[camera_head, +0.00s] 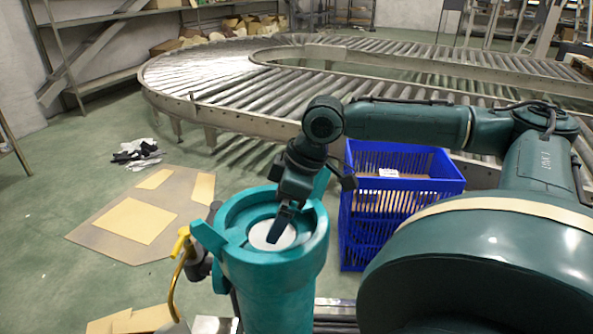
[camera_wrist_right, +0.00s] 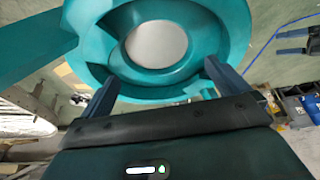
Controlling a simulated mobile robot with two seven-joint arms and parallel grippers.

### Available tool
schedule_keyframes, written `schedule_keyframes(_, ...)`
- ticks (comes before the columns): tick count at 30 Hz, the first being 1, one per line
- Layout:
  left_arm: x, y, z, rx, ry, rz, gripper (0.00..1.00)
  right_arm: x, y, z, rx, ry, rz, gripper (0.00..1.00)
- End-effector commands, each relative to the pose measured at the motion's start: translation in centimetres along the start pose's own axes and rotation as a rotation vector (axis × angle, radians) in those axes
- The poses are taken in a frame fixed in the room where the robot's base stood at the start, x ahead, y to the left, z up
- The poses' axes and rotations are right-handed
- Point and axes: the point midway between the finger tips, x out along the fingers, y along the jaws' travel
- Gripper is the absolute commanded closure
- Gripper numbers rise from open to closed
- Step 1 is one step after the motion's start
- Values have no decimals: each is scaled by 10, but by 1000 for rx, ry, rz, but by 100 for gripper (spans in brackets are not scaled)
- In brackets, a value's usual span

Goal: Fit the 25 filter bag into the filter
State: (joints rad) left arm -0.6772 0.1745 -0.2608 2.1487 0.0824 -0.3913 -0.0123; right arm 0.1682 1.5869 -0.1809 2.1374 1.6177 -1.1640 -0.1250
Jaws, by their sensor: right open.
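The filter (camera_head: 272,270) is a tall teal cylinder with an open top, a wide rim and a side lug; in the right wrist view its ring-shaped mouth (camera_wrist_right: 88,40) fills the upper part. A pale round disc (camera_head: 262,236) shows inside the mouth, also in the right wrist view (camera_wrist_right: 156,43); I cannot tell if it belongs to a bag. My right gripper (camera_head: 279,226) points down over the mouth. In the right wrist view its two fingers (camera_wrist_right: 160,82) are apart with nothing held between them. My left gripper is not in view. No separate filter bag is recognizable.
A blue crate (camera_head: 404,186) stands just right of the filter. A yellow-handled valve (camera_head: 182,243) is at its left side. A roller conveyor (camera_head: 220,96) curves behind. Cardboard sheets (camera_head: 137,221) lie on the floor at left, with dark and white scraps (camera_head: 137,152) behind them.

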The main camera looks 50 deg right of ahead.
Motion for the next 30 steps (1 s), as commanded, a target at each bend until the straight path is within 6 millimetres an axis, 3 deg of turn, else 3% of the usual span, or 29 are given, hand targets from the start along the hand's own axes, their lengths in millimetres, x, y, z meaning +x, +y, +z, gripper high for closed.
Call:
schedule_keyframes(5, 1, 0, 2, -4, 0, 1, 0, -21, 3, 1, 4, -2, 13, 0)
schedule_keyframes(9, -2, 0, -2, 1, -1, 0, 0, -52, 4, -1, 5, 6, 17, 0)
schedule_keyframes(15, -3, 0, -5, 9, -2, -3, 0, -84, 4, -1, 5, 8, 15, 0)
schedule_keyframes(21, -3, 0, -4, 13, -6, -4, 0, -97, 3, -1, 5, 7, 13, 0)
schedule_keyframes(30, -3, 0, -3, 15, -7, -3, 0, -98, 3, 0, 5, 6, 12, 0)
